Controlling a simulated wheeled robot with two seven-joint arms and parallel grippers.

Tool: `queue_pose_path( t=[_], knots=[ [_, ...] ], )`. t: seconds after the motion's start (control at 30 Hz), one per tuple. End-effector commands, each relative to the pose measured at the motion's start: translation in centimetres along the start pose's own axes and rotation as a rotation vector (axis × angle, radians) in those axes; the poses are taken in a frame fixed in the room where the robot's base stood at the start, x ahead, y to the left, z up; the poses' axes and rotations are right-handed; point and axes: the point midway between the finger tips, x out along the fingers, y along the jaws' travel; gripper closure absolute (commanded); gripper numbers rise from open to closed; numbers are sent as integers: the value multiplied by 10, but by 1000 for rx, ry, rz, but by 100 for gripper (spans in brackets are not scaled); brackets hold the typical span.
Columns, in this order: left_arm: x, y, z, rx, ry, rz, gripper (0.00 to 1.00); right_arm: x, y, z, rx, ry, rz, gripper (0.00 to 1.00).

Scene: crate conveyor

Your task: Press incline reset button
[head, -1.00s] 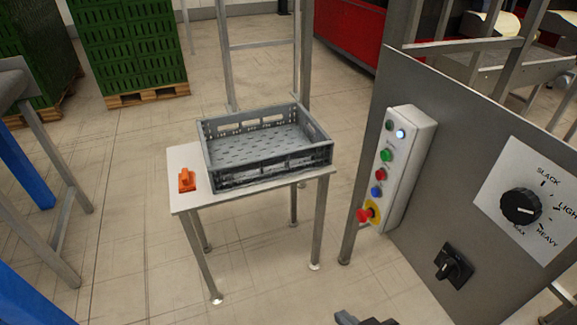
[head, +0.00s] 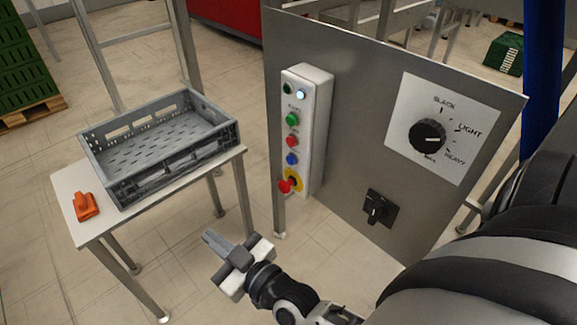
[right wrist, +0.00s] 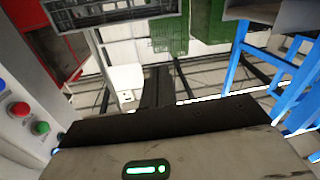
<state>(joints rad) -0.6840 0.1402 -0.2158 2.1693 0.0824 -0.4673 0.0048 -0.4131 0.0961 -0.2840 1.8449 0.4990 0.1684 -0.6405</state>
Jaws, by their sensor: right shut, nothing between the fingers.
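The white control box (head: 318,120) stands on the grey panel. Down its front are a dark button and a lit white one (head: 301,95) at the top, then a green button (head: 292,119), a red button (head: 291,141), a blue button (head: 291,159) and a red emergency knob (head: 285,186) on yellow. The labels are too small to read. My right gripper (head: 210,238) is shut and empty, below and left of the box, apart from it. The right wrist view shows the red button (right wrist: 18,109) and green button (right wrist: 40,128) at its left edge. My left gripper is out of view.
A grey crate (head: 111,195) and an orange item (head: 85,206) rest on a small white table (head: 72,222) at left. The panel (head: 335,215) also carries a black dial (head: 427,136) and a black switch (head: 380,207). Floor between table and panel is clear.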

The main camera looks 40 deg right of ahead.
Motion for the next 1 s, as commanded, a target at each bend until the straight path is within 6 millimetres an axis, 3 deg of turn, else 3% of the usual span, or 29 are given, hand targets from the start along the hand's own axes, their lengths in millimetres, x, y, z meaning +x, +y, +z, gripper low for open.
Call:
queue_pose_path(
  t=[0.03,0.13,0.3,0.4,0.57,1.0],
  knots=[
    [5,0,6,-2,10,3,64,20,13,2,-53,95,97,100],
    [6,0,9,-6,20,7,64,41,49,-2,-176,199,353,100],
    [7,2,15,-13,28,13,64,48,101,14,-356,138,758,100],
    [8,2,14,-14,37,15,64,45,118,23,-425,57,905,100],
    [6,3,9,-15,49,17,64,41,128,29,-471,-13,997,100],
    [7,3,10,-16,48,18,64,39,135,30,-475,-14,1000,100]
  ],
)
